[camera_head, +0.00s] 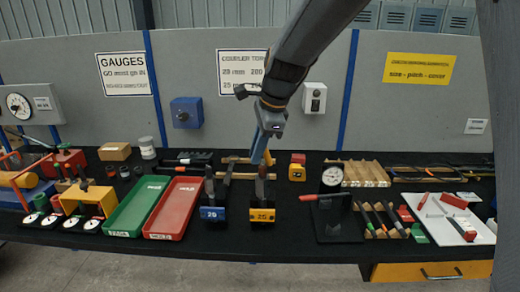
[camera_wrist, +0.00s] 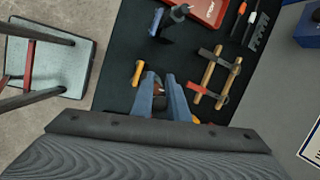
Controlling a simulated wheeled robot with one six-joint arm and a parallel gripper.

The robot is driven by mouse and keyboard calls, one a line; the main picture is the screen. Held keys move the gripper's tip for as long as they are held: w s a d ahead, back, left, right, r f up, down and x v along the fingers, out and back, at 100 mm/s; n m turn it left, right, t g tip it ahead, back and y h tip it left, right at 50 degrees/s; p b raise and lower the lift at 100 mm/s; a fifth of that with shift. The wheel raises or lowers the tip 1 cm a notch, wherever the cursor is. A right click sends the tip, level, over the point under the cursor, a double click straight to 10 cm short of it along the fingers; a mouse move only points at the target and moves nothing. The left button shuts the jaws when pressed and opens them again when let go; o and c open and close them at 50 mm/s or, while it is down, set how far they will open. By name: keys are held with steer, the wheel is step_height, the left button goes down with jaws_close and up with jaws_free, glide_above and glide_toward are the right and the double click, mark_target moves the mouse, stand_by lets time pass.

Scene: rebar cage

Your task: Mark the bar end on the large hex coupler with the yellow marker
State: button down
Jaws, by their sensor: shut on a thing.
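The yellow marker (camera_head: 268,157) shows as a small orange-yellow piece at the tip of my gripper (camera_head: 263,150). My gripper is shut on it, above the yellow 25 stand (camera_head: 262,215). A dark upright piece, probably the large hex coupler with its bar (camera_head: 260,187), rises from this stand just below the gripper; its bar end is hard to make out. In the wrist view, the blue fingers (camera_wrist: 165,90) hide most of the marker. The stand's yellow face (camera_wrist: 138,73) lies just beyond them. I cannot tell whether the marker touches the bar.
The blue 20 stand (camera_head: 213,213) is close on the left, then the red tray (camera_head: 175,208) and green tray (camera_head: 138,207). A dial gauge stand (camera_head: 332,178) and pen rack (camera_head: 382,222) are on the right. A red-and-orange block (camera_head: 297,168) sits behind.

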steer(key=a, duration=0.1)
steer(key=a+p, duration=0.1)
steer(key=a, duration=0.1)
steer(key=shift+s+a+r+p, duration=0.1)
steer(key=shift+s+a+p, duration=0.05)
steer(key=shift+s+p, duration=0.2)
steer(key=shift+w+p, duration=0.1)
steer(key=shift+p, duration=0.25)
steer(key=shift+w+d+p, duration=0.15)
steer(key=shift+d, duration=0.9)
steer(key=shift+w+d+p, duration=0.15)
steer(key=shift+d, duration=0.85)
steer(key=shift+r+p, duration=2.1)
steer(key=shift+r, duration=0.9)
steer(key=shift+r, duration=0.15)
steer(key=shift+r, duration=1.4)
